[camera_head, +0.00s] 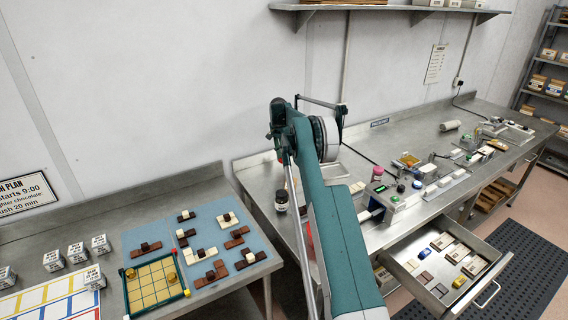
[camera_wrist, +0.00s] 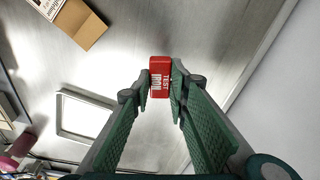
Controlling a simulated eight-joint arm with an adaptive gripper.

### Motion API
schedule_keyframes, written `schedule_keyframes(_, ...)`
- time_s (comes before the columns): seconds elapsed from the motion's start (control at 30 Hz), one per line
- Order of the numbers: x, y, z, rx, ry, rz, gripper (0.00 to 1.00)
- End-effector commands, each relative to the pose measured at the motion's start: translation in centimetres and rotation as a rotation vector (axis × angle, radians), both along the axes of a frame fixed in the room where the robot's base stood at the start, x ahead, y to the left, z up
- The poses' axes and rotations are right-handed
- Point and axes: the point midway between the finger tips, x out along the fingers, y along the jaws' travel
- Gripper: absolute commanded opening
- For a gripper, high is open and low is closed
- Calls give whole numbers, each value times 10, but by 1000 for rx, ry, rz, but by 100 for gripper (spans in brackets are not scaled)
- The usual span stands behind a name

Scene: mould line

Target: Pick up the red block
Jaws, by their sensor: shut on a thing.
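The red block (camera_wrist: 160,77) is a small box with rounded edges and white lettering, seen in the wrist view. My gripper (camera_wrist: 160,84) has its two green fingers closed against the block's left and right sides, with the block at the fingertips. Grey metal surface lies behind the block; whether the block touches it or hangs above it, I cannot tell.
In the wrist view a cardboard box (camera_wrist: 80,27) lies at upper left and a pale rectangular frame (camera_wrist: 87,117) at lower left.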

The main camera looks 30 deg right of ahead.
Motion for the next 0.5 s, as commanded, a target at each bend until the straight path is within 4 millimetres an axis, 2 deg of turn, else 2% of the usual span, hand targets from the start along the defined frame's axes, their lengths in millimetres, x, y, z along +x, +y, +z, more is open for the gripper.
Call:
schedule_keyframes(0.2,0,0,31,0,0,0,7)
schedule_keyframes(0.5,0,0,48,0,0,0,7)
